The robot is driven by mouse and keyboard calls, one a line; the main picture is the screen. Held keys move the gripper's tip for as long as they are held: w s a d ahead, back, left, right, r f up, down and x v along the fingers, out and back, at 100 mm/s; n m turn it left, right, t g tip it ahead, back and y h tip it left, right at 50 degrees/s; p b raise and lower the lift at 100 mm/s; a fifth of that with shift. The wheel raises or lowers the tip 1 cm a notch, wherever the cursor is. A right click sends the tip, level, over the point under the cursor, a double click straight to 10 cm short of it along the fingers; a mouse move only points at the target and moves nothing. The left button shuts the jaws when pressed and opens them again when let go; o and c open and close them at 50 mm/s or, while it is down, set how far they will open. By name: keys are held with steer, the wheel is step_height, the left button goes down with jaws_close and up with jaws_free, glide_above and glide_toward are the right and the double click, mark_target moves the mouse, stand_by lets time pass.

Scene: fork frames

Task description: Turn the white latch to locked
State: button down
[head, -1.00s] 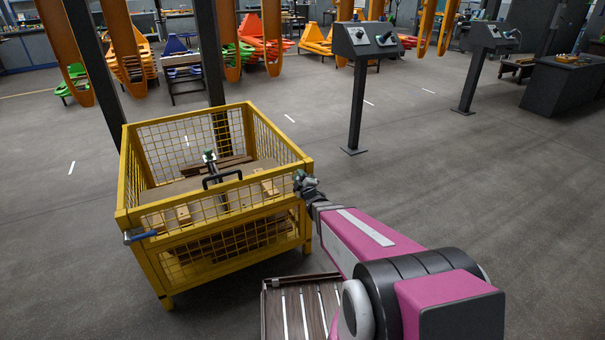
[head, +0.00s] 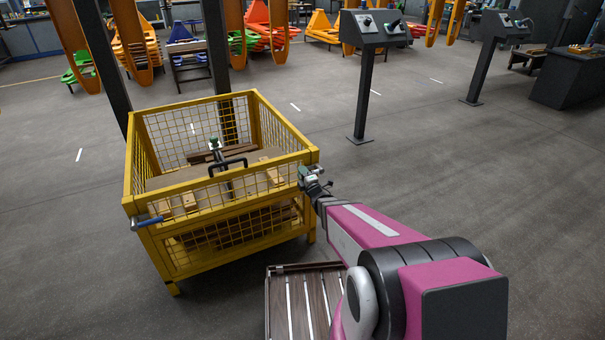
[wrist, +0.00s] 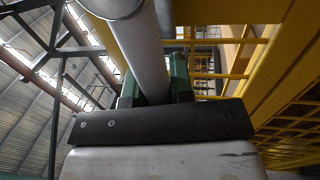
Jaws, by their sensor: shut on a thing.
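The white latch shows in the wrist view as a pale grey-white bar (wrist: 143,45) with a rounded end at the top of the picture. My gripper (wrist: 156,82) has its green fingers on both sides of this bar and is shut on it. In the head view my gripper (head: 309,176) is at the right front corner of the yellow mesh cage (head: 228,193), just below the top rail. The latch is mostly hidden there by the gripper, and I cannot tell which way it is turned.
A blue-handled latch (head: 147,221) sits on the cage's left front corner. Wood blocks and a black-handled item (head: 228,166) are in the cage. A slatted wooden surface (head: 305,300) lies below my arm.

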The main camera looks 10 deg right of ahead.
steer(key=shift+f, duration=0.1)
steer(key=c, duration=1)
jaws_free()
steer(key=v, duration=1)
steer(key=shift+s, duration=0.35)
steer(key=shift+w+d+f, duration=0.1)
steer(key=shift+d, duration=0.1)
